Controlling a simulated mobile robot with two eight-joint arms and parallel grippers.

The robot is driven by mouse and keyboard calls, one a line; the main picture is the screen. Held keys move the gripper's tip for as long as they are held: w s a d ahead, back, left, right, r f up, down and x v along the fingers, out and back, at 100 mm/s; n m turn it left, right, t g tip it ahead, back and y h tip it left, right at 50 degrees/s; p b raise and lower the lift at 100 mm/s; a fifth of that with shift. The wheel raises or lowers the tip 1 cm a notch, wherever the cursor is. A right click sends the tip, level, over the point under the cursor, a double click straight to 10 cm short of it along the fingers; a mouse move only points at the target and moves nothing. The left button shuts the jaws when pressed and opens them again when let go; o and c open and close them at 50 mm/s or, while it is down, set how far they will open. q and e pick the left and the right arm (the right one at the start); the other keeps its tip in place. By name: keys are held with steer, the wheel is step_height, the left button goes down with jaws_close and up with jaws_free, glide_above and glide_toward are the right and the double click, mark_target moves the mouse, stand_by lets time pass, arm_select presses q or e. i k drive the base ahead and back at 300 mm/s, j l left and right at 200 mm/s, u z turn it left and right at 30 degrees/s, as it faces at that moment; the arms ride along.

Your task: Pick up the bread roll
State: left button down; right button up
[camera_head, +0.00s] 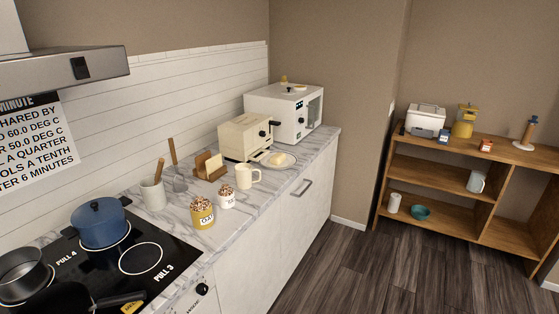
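A small pale yellow item (277,158), which looks like the bread roll, lies on a white plate (291,163) on the marble counter. It is too small to make out clearly. The plate is near the counter's front edge, beside a cream toaster (243,139) and in front of a white microwave-like oven (284,112). Neither of my grippers shows in the head view.
A blue pot (100,224) sits on the black hob (142,258). The dark floor (345,270) before the counter is clear; a wooden shelf (440,172) stands right.

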mark_target(277, 159)
steer(key=i+u, duration=0.1)
steer(key=u, duration=0.7)
steer(key=i+l+u, duration=0.25)
steer(key=l+u, duration=0.25)
steer(key=i+l+u, duration=0.25)
steer(key=l, duration=0.25)
steer(key=i+l+u, duration=0.15)
steer(key=l, duration=0.35)
steer(key=l+u, duration=0.15)
steer(key=l, duration=0.35)
steer(key=i+l, duration=0.1)
steer(key=l, duration=0.85)
steer(key=i+l, duration=0.15)
steer(key=l, duration=0.3)
